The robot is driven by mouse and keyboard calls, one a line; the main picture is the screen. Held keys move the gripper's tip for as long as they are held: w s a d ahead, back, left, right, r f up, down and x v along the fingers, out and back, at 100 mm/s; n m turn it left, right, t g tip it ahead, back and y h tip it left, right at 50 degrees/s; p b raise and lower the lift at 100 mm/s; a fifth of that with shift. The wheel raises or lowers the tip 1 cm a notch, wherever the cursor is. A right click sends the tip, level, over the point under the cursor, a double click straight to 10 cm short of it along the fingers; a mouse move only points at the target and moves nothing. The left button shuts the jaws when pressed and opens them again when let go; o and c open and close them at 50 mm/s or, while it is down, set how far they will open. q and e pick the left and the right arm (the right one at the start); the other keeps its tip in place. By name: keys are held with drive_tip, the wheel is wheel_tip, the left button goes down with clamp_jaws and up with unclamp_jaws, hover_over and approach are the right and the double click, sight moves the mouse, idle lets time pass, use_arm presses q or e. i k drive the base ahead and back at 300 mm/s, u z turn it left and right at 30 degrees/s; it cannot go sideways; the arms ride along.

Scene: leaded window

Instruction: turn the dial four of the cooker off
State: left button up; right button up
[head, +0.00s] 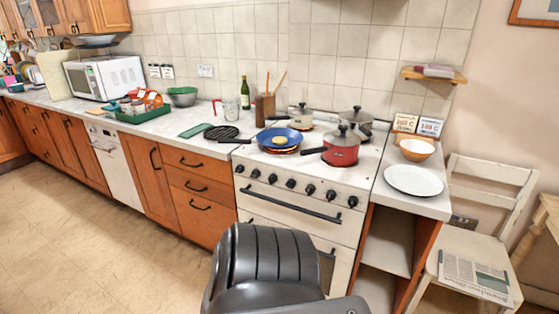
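The white cooker (300,215) stands at the centre right, with a row of dark round dials along the top of its front. I cannot read any numbers, so the frame does not mark which is dial four. Pointer directions are too small to tell. An orange-red glow shows under the blue frying pan (281,138) on the hob. A dark grey part of my own body is at the bottom centre, in front of the cooker's lower front. Neither gripper is in view.
A red pot (341,151) and other pans stand on the hob. A black handle bar (289,204) runs below the dials. Wooden drawers (196,187) are to the left. A white chair (470,245) with a newspaper is at the right. The floor at left is clear.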

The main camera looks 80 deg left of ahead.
sight(291, 184)
drive_tip(key=u, duration=0.85)
drive_tip(key=i, duration=0.8)
drive_tip(key=u, duration=0.9)
